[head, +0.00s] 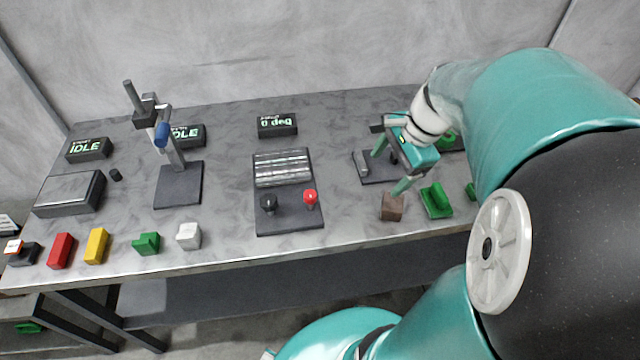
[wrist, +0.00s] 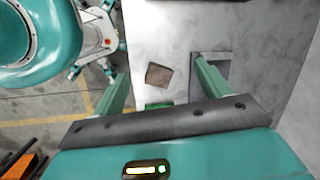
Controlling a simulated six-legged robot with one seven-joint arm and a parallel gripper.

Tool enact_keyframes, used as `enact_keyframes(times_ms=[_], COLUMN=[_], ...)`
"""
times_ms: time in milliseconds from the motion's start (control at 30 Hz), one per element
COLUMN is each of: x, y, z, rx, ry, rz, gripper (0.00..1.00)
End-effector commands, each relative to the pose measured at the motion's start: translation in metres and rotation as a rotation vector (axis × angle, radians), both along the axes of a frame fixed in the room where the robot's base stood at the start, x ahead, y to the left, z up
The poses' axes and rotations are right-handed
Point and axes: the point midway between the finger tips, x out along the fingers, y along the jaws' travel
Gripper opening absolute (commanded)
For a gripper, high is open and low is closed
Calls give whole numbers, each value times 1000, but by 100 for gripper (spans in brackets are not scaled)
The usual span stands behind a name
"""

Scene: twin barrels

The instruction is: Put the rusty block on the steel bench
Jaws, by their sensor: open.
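The rusty block (head: 392,207), a small brown cube, sits near the front edge of the grey steel bench (head: 225,233), right of centre in the head view. My gripper (head: 390,169) is open, above the bench just behind and over the block. One finger appears close to the block's top in the head view. In the wrist view my open gripper (wrist: 161,68) frames the rusty block (wrist: 158,75), which shows between the two green fingers and beyond them. Nothing is held. I cannot tell the exact gap between fingers and block.
A green bracket (head: 436,201) stands just right of the block. A dark panel with black and red knobs (head: 289,210) is to its left. A dark fixture plate (head: 378,170) lies under my gripper. Coloured blocks line the left front edge; bare bench lies between them and the panel.

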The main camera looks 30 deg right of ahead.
Motion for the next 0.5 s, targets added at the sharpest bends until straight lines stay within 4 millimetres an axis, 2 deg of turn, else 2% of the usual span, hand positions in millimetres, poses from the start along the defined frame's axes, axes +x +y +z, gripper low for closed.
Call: enact_keyframes(times_ms=[33, 100, 300, 400, 500], x=[3, 3, -13, -23, -31], y=[28, 59, 137, 163, 178], z=[13, 25, 52, 62, 67], rx=[-73, -172, -466, -598, -690], ry=[-46, -99, -254, -317, -357], rz=[173, 403, 1034, 1283, 1443], gripper=[76, 76, 76, 76, 76])
